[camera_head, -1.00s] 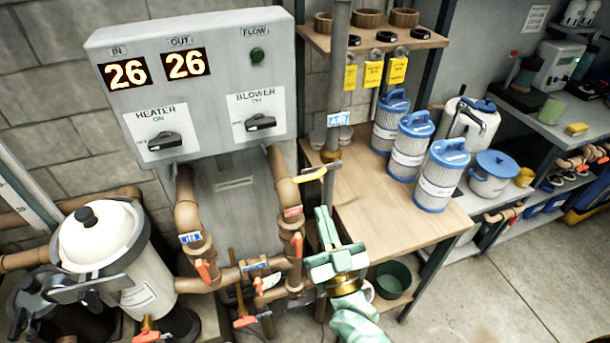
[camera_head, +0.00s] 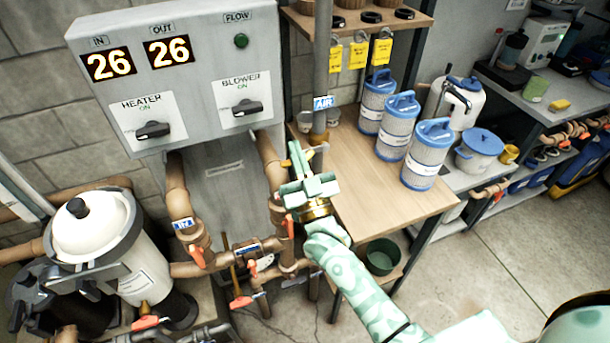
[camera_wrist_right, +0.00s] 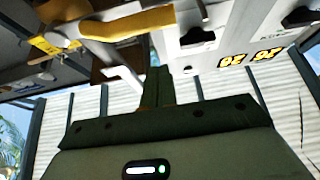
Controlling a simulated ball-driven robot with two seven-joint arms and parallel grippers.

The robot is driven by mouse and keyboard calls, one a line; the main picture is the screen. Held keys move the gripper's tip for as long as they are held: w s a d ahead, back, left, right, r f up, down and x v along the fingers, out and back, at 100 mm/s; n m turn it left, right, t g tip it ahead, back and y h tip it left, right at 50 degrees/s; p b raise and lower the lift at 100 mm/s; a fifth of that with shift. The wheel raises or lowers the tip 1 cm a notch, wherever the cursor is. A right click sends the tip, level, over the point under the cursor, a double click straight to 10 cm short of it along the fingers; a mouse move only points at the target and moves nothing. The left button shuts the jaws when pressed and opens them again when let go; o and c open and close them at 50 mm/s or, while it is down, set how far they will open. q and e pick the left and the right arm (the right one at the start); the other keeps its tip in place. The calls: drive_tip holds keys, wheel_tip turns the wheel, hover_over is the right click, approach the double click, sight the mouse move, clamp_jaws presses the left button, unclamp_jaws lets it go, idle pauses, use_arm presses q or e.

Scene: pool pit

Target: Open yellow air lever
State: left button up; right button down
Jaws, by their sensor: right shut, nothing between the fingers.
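The yellow air lever (camera_wrist_right: 130,23) sticks out sideways from its valve in the right wrist view. In the head view it sits on the upright grey pipe below the AIR label (camera_head: 323,102), mostly hidden behind my right gripper (camera_head: 297,152). Only a bit of yellow shows left of the fingers. The right gripper is shut and empty, its fingers pointing up at the lever. In the right wrist view the fingertips (camera_wrist_right: 158,72) are just below the lever in the picture; I cannot tell whether they touch it. My left gripper is not in view.
A grey control box (camera_head: 180,75) hangs behind. Brown pipes with orange levers (camera_head: 197,257) run below it. A wooden bench (camera_head: 370,185) with blue-lidded filter cartridges (camera_head: 428,155) stands at the right. The floor (camera_head: 510,250) at the lower right is partly clear.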

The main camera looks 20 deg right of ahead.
drive_tip(key=f, duration=0.2)
drive_tip(key=f+b, duration=0.1)
drive_tip(key=f, duration=0.1)
drive_tip(key=shift+w+f, duration=0.1)
drive_tip(key=shift+w, duration=0.15)
drive_tip(key=shift+f+n+y, duration=0.3)
drive_tip(key=shift+n+y, duration=0.1)
drive_tip(key=shift+n, duration=0.2)
